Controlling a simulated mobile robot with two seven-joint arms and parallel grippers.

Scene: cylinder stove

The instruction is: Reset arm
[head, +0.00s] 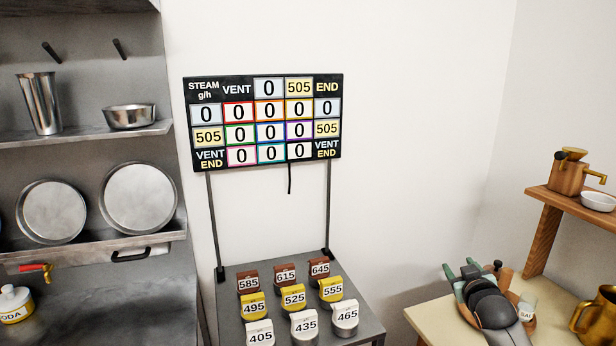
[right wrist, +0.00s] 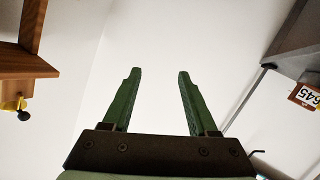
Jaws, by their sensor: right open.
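My right gripper (head: 461,268) shows at the lower right of the head view, with its green fingers apart and nothing between them. Its dark wrist partly covers the wooden table (head: 435,318) below. In the right wrist view the right gripper (right wrist: 159,75) is open, and only plain white wall shows between the fingers. My left gripper is not in view.
A metal table (head: 232,300) holds several numbered cylinders, with a number board (head: 262,122) above. Metal shelves (head: 80,135) hold pans at left.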

